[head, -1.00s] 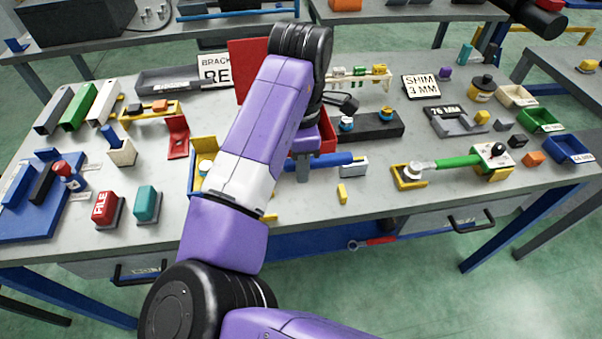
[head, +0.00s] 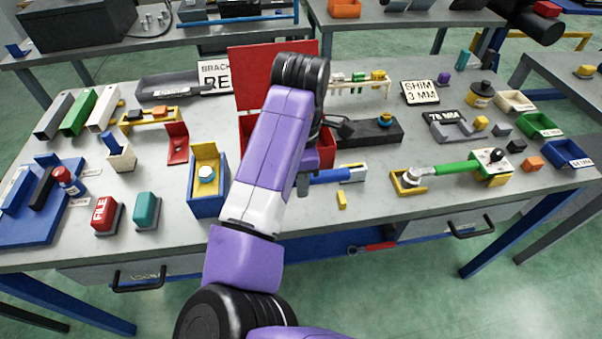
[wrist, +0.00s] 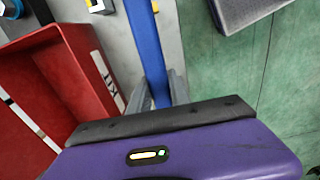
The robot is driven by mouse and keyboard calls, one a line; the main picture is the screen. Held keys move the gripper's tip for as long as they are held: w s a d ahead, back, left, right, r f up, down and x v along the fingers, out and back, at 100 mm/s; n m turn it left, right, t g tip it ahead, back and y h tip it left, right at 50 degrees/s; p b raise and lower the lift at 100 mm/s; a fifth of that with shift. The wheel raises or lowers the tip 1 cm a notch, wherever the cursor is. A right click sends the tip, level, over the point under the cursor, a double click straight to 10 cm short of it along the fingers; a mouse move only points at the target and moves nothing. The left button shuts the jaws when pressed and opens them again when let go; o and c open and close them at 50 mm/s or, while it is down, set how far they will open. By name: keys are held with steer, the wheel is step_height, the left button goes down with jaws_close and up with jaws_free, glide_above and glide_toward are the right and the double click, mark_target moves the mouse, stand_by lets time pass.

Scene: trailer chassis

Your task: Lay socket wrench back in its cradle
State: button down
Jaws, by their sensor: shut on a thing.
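My gripper (head: 304,186) is low over the front middle of the bench, in front of the red kit box. In the wrist view my gripper's fingers (wrist: 163,88) are shut on a long blue handle (wrist: 147,45). The blue handle (head: 330,175) points right in the head view, toward a small white and blue block (head: 354,173). The handle's near end is hidden by my gripper, and I cannot tell whether its far end touches the block. A green-handled tool (head: 455,167) with a round metal head lies to the right, its head at a yellow tray (head: 405,184).
The red box (wrist: 75,50) stands close left of my gripper in the wrist view. A blue box with a yellow insert (head: 208,195) stands left of my arm. A small yellow block (head: 342,200) lies near the front edge.

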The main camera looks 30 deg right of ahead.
steer(key=shift+f+b, duration=1)
steer(key=shift+f, duration=2.5)
steer(key=shift+p, duration=1.15)
steer(key=c, duration=0.6)
jaws_free()
steer(key=shift+c, duration=0.2)
steer(key=shift+r+p, duration=4)
steer(key=shift+p, duration=0.55)
